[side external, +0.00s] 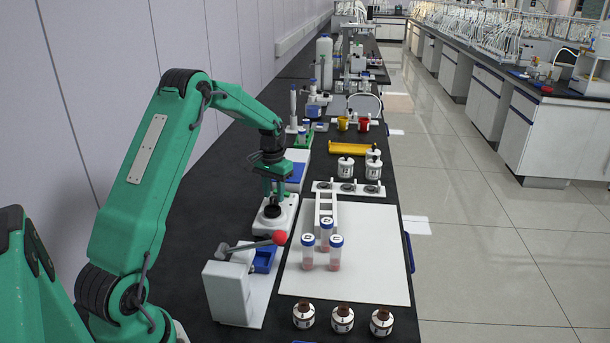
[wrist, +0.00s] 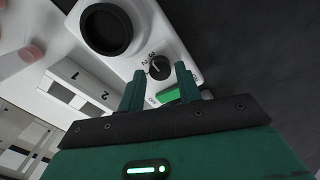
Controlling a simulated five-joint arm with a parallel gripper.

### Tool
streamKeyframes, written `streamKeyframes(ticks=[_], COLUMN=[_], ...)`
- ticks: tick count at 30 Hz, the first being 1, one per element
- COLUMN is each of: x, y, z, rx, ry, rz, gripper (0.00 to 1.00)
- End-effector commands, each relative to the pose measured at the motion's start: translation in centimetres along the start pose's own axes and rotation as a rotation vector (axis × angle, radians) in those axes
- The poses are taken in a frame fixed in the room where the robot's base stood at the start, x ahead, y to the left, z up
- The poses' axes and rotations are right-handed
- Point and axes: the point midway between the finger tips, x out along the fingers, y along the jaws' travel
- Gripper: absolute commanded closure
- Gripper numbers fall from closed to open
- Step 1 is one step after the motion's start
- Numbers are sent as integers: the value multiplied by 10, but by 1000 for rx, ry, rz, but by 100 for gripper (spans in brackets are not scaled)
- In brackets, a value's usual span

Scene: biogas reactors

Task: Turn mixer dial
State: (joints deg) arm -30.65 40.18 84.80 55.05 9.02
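The mixer (side external: 285,222) is a small white device with a round black cup on top, on the dark bench below my gripper (side external: 275,185). In the wrist view, its black dial (wrist: 159,69) has a pale pointer mark and printed numbers beside it. A green switch (wrist: 170,95) sits just below the dial, partly behind my fingers. The black cup (wrist: 105,28) is at the upper left. My gripper (wrist: 160,69) is open, with the dial between its two fingertips in the picture. I cannot tell whether the fingers touch it. The side view hides the dial.
A white device with a red-knobbed lever (side external: 280,238) stands in front of the mixer. To the right, several capped tubes (side external: 335,252) stand by a white rack on a white mat (side external: 375,255). Bottles (side external: 342,318) line the front. A blue-topped box (side external: 295,172) stands behind.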

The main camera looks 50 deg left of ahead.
Motion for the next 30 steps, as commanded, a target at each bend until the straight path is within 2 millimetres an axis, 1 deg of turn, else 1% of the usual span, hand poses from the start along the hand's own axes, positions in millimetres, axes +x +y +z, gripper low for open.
streamKeyframes(ticks=[9, 15, 20, 30], x=[-40, -61, -68, -69], y=[0, 0, 0, 0], z=[-1, 0, 0, 0], rx=[0, 0, 1, 1], ry=[4, 3, 1, 1], rz=[-1, 0, 0, 0], gripper=[66, 66, 66, 66])
